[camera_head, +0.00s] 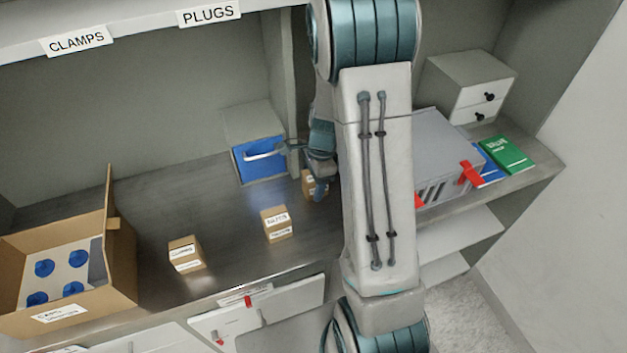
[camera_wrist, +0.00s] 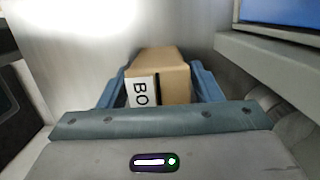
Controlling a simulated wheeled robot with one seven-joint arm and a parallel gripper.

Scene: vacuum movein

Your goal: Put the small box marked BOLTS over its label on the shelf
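The small box marked BOLTS shows in the wrist view (camera_wrist: 165,85) as a brown carton with a white label reading "BO". It sits between the two blue fingers of my gripper (camera_wrist: 160,92), which lie flush against its sides, so the gripper looks shut on it. In the head view my gripper (camera_head: 318,188) is at the counter's back middle, with the box (camera_head: 308,184) partly hidden behind it. I cannot tell whether the box touches the counter. The shelf (camera_head: 130,28) above carries labels CLAMPS (camera_head: 77,41) and PLUGS (camera_head: 208,14); no BOLTS label is visible there.
Two small labelled boxes (camera_head: 186,254) (camera_head: 277,224) stand on the counter (camera_head: 150,205). An open carton (camera_head: 115,270) with blue-topped items is at left. A blue-fronted bin (camera_head: 260,160) stands behind my gripper. A grey crate (camera_head: 430,150), books (camera_head: 507,155) and drawers (camera_head: 470,85) are at right.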

